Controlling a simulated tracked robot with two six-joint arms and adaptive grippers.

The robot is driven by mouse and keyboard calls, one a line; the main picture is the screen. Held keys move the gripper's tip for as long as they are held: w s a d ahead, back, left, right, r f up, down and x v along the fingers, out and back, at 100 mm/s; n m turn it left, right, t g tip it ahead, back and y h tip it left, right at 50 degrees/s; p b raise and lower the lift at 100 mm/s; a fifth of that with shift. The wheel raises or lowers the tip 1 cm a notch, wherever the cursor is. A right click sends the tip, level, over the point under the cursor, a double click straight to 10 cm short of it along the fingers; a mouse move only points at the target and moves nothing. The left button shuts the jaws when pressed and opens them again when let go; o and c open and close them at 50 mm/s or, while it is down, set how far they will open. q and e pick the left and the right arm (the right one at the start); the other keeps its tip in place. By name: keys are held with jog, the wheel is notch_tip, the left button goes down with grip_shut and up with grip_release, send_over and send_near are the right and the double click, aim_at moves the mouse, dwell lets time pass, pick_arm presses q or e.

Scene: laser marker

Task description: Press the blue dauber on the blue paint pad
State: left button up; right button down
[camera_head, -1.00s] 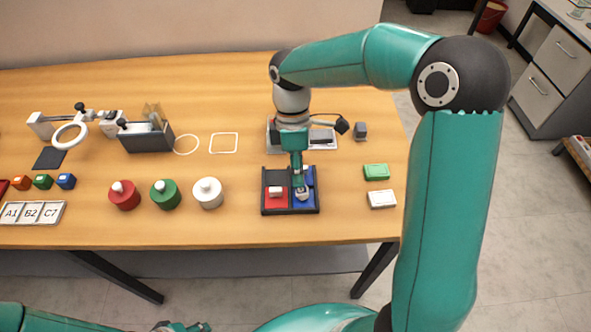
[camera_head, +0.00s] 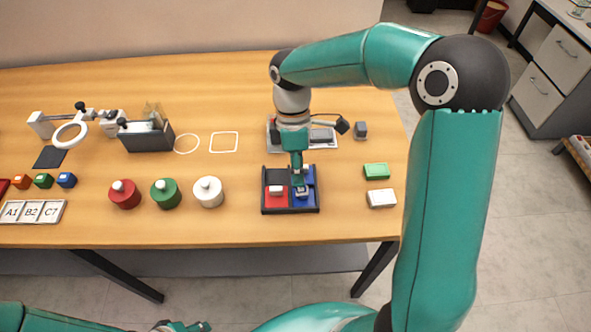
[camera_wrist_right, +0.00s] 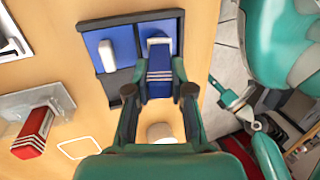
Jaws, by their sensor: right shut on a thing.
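A black tray (camera_head: 264,207) stands near the front of the table. A red block (camera_head: 276,200) with a white top is on its left side and blue areas, among them the blue pad (camera_head: 310,175), are on its right. My right gripper (camera_head: 300,184) points down over the blue side. In the right wrist view, its fingers (camera_wrist_right: 159,92) are shut around a blue, striped piece, the blue dauber (camera_wrist_right: 160,82). Whether the dauber touches the pad cannot be told, as the fingers hide it. Of my left arm, only a part shows at the bottom of the head view.
Red (camera_head: 124,194), green (camera_head: 165,194) and white (camera_head: 208,192) round containers stand left of the tray. Green (camera_head: 376,171) and white (camera_head: 381,198) blocks lie to its right. A lamp-like device (camera_head: 341,124) is behind it. The table's front edge is close.

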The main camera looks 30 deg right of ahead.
notch_tip(320, 180, up, 7)
jog(key=p, duration=0.6)
dwell(0.4)
jog(key=shift+f, duration=0.1)
dwell(0.6)
